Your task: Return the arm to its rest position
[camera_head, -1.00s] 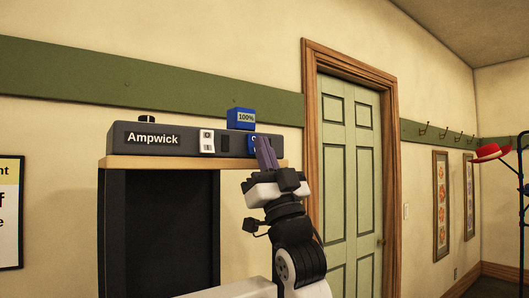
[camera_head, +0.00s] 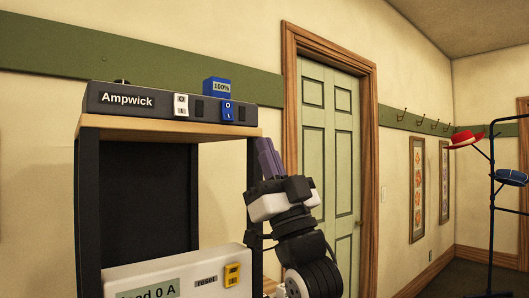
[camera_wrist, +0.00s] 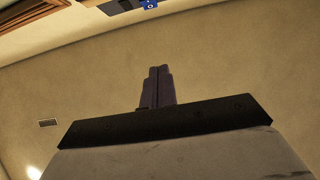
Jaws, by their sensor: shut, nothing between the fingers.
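My gripper (camera_head: 268,158) is in front of the right end of the shelf in the head view, its purple-grey fingers pointing up and close together. It is shut and empty. The strip carries a white switch (camera_head: 181,105) and a blue switch (camera_head: 227,111). The blue switch shows at the top edge of the wrist view (camera_wrist: 149,4).
Below is a white load box (camera_head: 180,275) with a yellow switch (camera_head: 232,274). A green door (camera_head: 328,150) is behind my arm. A hat stand (camera_head: 492,215) stands at the right.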

